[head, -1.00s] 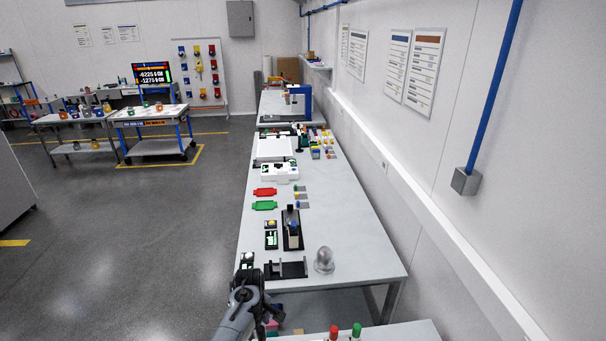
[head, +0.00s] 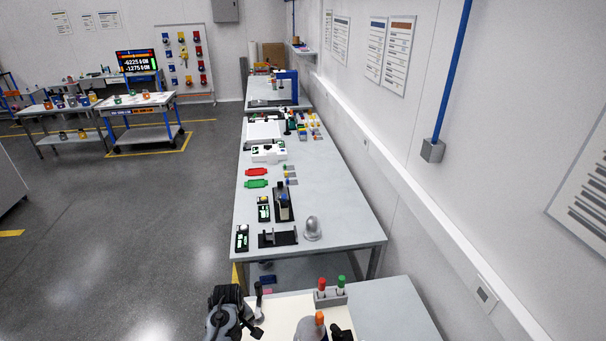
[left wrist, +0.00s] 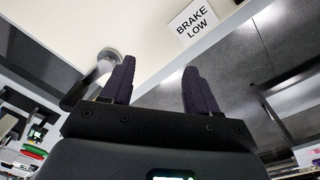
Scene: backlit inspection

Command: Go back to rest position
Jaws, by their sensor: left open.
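My left gripper (head: 258,306) is at the lower middle of the head view, at the left edge of the near table. In the left wrist view my left gripper (left wrist: 158,85) is open, its two dark fingers apart with nothing between them. A grey rounded part with a dark piece beside it shows at the bottom edge of the head view. It may be my right arm, but no right fingers can be made out.
A BRAKE LOW card (left wrist: 195,20) shows. Open floor lies left.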

